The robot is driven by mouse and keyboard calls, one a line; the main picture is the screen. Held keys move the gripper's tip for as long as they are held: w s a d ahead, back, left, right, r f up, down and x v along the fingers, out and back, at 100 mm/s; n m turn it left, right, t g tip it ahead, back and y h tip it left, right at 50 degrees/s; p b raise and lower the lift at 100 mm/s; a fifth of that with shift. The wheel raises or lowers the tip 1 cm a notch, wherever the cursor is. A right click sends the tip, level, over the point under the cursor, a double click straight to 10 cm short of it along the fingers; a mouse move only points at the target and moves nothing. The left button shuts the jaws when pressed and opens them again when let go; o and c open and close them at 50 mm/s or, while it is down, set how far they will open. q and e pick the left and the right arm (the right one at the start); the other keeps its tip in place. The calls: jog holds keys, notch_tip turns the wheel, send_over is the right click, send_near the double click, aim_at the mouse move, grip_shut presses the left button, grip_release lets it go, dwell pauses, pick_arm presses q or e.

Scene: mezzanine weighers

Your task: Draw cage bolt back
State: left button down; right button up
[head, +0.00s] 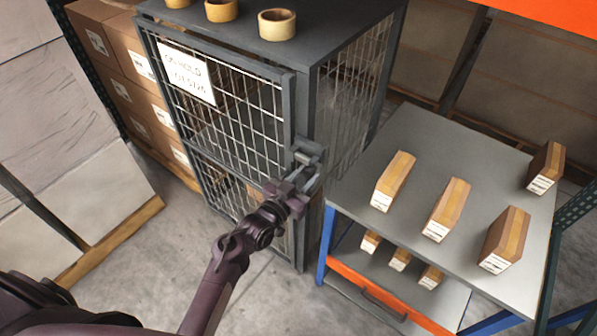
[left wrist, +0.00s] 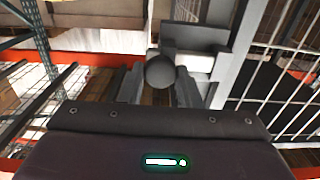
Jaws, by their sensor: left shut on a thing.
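The wire-mesh cage (head: 301,105) stands in the middle of the head view, with a grey frame, a dark top and a door that looks shut. Its bolt (head: 308,152) sits on the door's right edge. My left gripper (head: 303,180) is at the bolt, its fingers partly hidden by its own wrist. In the left wrist view the dark round knob of the bolt (left wrist: 160,71) lies between the two fingers of my left gripper (left wrist: 159,88), which is shut on it. How far the bolt is drawn is not clear. My right gripper is not in view.
Several round wooden rings (head: 277,25) sit on the cage top. Cartons (head: 118,60) are stacked at left. Bare floor (head: 150,245) lies in front of the cage.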

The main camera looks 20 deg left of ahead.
pick_arm(q)
jog(key=c, duration=1.4)
grip_release()
jog(key=shift+s+d+f, duration=0.1)
jog(key=shift+d, duration=0.15)
jog(key=o, duration=0.3)
jog(key=shift+d, duration=0.15)
jog(key=shift+s+a, duration=0.35)
jog(key=shift+s, duration=0.05)
jog(key=b+v, duration=0.2)
jog(key=v, duration=0.5)
jog(key=shift+d, duration=0.2)
